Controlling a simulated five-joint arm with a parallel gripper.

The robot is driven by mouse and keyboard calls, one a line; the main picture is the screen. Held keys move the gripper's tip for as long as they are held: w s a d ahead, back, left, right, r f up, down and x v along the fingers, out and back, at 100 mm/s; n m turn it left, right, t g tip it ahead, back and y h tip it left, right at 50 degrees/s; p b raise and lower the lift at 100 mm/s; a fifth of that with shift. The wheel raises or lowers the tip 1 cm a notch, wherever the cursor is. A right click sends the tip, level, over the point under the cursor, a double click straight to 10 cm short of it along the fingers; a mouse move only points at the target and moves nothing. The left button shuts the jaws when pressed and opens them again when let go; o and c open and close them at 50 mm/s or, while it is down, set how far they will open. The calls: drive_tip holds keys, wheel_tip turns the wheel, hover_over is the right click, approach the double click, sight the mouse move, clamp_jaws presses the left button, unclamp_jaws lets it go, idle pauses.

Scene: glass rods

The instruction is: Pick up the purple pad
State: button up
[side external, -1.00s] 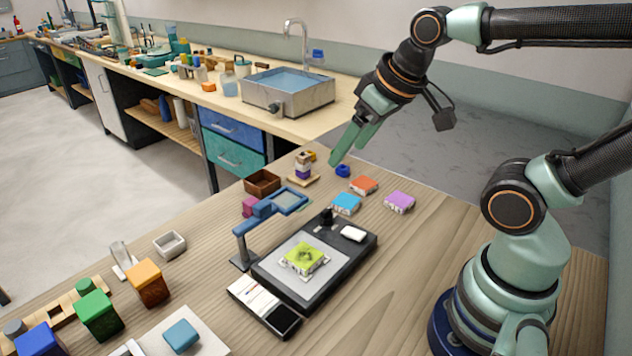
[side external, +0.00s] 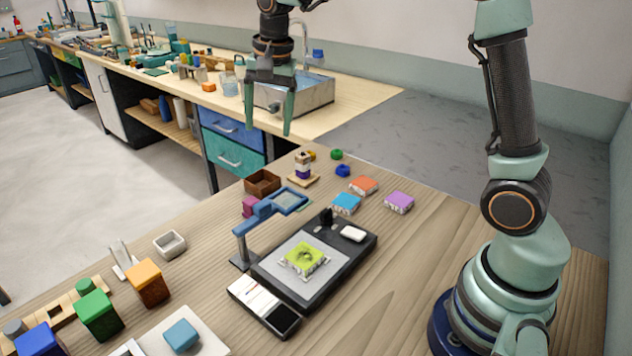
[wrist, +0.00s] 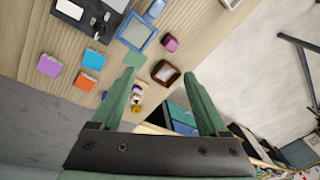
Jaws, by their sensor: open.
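The purple pad (side external: 399,202) lies flat on the right part of the wooden table, with an orange pad (side external: 363,185) and a blue pad (side external: 346,203) to its left. In the wrist view the purple pad (wrist: 49,66) is at the left, outside the fingers, beside the orange pad (wrist: 85,81) and the blue pad (wrist: 93,59). My gripper (side external: 269,124) is open and empty, high up beyond the table's far edge, up and left of the purple pad. Its fingers (wrist: 166,82) also show in the wrist view.
A black tray (side external: 345,262) carries a yellow-green pad (side external: 303,257) and a white block (side external: 353,233). A blue magnifier stand (side external: 267,210), brown box (side external: 262,183) and small tower (side external: 303,168) stand nearby. Blue and green rings (side external: 340,164) lie at the far edge.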

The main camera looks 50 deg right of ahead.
sight(251, 200)
drive_tip(key=w+f+m, duration=0.2)
drive_tip(key=f, duration=0.5)
drive_tip(key=w+f+m+g, duration=0.1)
drive_tip(key=w+f+m, duration=0.1)
drive_tip(key=f, duration=0.6)
drive_tip(key=w+a+f+m+g, duration=0.1)
drive_tip(key=w+f+m, duration=0.1)
drive_tip(key=f, duration=0.6)
drive_tip(key=shift+w+m, duration=0.3)
drive_tip(key=shift+w, duration=0.6)
clamp_jaws()
drive_tip(key=shift+r, duration=0.1)
wheel_tip(251, 200, up, 20)
